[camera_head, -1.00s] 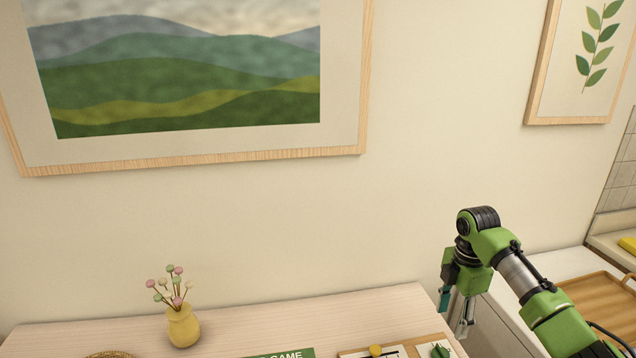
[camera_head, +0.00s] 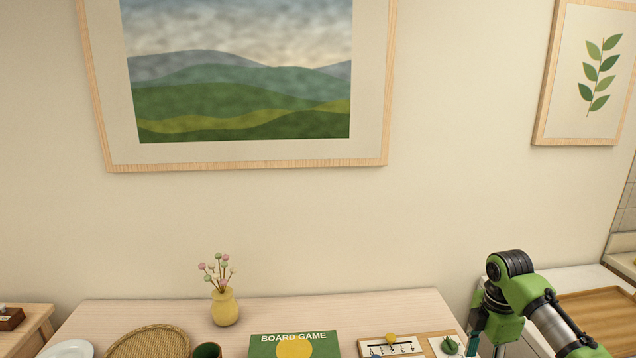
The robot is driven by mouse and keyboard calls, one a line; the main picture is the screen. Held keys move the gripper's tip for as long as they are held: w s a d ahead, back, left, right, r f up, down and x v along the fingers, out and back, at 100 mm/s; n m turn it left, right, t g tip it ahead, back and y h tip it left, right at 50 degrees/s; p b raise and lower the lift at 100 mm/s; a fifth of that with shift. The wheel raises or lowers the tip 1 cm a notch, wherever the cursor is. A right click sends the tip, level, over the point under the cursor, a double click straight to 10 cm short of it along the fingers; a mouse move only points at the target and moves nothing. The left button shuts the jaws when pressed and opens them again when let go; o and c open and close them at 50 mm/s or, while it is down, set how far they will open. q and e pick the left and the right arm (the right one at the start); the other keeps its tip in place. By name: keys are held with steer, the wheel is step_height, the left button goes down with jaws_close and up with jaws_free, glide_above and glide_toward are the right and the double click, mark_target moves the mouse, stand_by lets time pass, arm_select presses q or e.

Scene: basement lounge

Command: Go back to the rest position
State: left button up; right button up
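My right gripper (camera_head: 486,346) hangs pointing down at the right end of the light wooden table (camera_head: 370,308), in front of the white counter behind it. Its fingers look apart with nothing between them, though the tips are cut off by the bottom edge. My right arm comes in from the lower right. My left gripper and arm are not in view.
On the table are a white plate (camera_head: 66,350), a woven tray (camera_head: 150,341), a dark green cup (camera_head: 207,350), a yellow vase (camera_head: 225,308) with flowers, a board game box (camera_head: 262,345) and a wooden board (camera_head: 405,340) with cards. A wooden tray (camera_head: 600,312) lies right.

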steer(key=s+a+f+m+t+y, duration=0.1)
steer(key=s+a+f+m, duration=0.5)
steer(key=s+a+f, duration=0.95)
steer(key=s+r+m+t, duration=0.1)
steer(key=s+r+m, duration=0.2)
steer(key=s+m, duration=0.35)
steer(key=s+r+m+t, duration=0.15)
steer(key=s+m, duration=0.25)
steer(key=s, duration=0.6)
step_height(320, 180, down, 26)
steer(key=s+g+b, duration=0.1)
steer(key=b, duration=0.1)
arm_select(q)
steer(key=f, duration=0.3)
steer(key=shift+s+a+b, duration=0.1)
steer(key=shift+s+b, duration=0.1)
steer(key=shift+b, duration=0.2)
arm_select(e)
steer(key=s+d+f+g, duration=0.1)
steer(key=s+d+f, duration=0.2)
steer(key=s+f, duration=1.5)
steer(key=shift+f+g+h, duration=0.35)
steer(key=shift+f+h, duration=0.05)
